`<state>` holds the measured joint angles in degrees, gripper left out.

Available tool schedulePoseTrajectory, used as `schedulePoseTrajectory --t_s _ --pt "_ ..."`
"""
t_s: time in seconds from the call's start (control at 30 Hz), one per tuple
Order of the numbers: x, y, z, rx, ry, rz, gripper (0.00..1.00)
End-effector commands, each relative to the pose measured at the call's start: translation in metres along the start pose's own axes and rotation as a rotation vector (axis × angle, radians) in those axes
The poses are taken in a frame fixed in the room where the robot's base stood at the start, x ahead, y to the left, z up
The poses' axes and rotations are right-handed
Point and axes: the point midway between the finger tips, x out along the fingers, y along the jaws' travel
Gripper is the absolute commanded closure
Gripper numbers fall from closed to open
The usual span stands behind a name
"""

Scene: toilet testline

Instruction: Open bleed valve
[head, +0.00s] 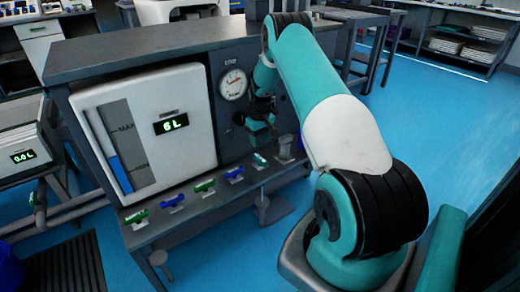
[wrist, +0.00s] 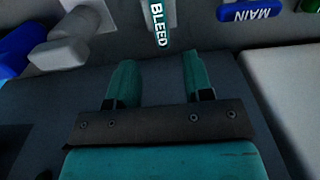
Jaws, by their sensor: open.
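The bleed valve handle (wrist: 159,22) is teal with white "BLEED" lettering at the top centre of the wrist view. In the head view a small teal-and-white handle (head: 260,159) sits in the row along the front ledge, and it appears to be the same valve. My gripper (wrist: 157,75) is open and empty. Its two teal fingers point toward the handle, which lies just beyond and between them, apart from both. In the head view my gripper (head: 262,130) hangs in front of the panel, just above the handle; its fingertips are hard to make out there.
A blue handle marked "MAIN" (wrist: 250,10) is right of the bleed handle in the wrist view. A pale fitting (wrist: 75,35) is at left. The head view shows a white tank panel reading 6L (head: 195,100), a round gauge (head: 233,84), and open blue floor (head: 440,110) at right.

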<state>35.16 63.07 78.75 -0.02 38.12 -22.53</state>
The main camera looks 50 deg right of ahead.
Motion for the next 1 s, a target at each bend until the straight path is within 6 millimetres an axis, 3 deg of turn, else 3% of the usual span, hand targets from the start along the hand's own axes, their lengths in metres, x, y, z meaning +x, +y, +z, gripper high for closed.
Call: schedulePoseTrajectory --t_s 0.03,0.1,0.33,0.53,1.0 --pt "-0.018 0.000 -0.001 0.000 0.003 0.001 0.53" --pt "-0.034 0.000 -0.001 0.000 0.003 0.001 0.53" --pt "-0.072 0.000 0.000 -0.001 0.001 0.000 0.53" --pt "-0.082 0.000 0.000 -0.001 -0.001 -0.001 0.53" --pt "-0.082 0.000 0.000 -0.001 0.000 0.000 0.53"
